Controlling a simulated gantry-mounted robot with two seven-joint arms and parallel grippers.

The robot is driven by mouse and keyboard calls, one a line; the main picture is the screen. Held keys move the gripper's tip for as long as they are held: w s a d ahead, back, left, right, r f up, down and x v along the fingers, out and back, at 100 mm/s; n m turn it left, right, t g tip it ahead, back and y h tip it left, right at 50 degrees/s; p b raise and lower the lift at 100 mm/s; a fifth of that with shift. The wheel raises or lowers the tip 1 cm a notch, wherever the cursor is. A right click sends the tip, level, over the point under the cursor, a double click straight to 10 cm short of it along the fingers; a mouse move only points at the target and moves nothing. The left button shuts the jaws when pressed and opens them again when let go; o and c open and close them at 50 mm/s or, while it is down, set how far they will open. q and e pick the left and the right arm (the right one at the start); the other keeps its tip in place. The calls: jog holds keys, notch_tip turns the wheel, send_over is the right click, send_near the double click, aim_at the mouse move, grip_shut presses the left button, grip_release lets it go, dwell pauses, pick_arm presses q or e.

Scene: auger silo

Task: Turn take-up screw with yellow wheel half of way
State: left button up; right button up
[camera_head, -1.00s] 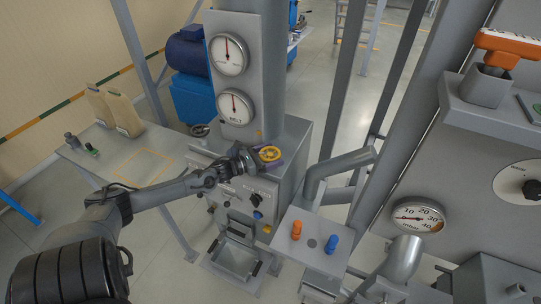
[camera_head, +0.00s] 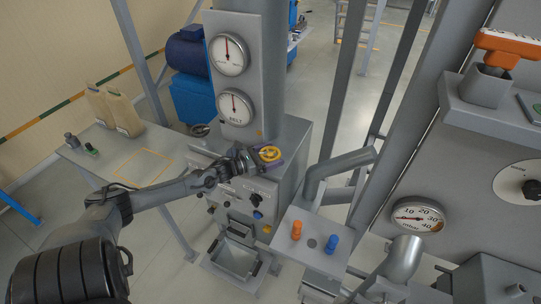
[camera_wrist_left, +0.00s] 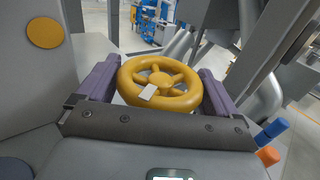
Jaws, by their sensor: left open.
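The yellow wheel (camera_head: 270,153) of the take-up screw sits on top of the grey machine box, below the two dials. In the left wrist view the yellow wheel (camera_wrist_left: 160,84) shows whole, with spokes, a round hub and a small pale tab on its near side. My left gripper (camera_head: 268,158) is at the wheel. Its two purple-grey fingers (camera_wrist_left: 158,85) are spread, one on each side of the rim. The left finger looks very close to the rim; I cannot tell whether either touches. My right gripper is not in view.
Two round gauges (camera_head: 231,80) stand on the column behind the wheel. Knobs (camera_head: 256,198) sit on the box front. A grey pipe (camera_head: 340,163) and a shelf with an orange (camera_head: 296,229) and a blue peg (camera_head: 332,243) are to the right. A side table (camera_head: 110,150) holds bags at left.

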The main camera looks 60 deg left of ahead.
pick_arm(q)
jog(key=o, duration=0.7)
jog(key=shift+s+a, duration=0.1)
jog(key=shift+s, duration=0.7)
jog(key=s, duration=0.9)
jog(key=shift+a, duration=0.45)
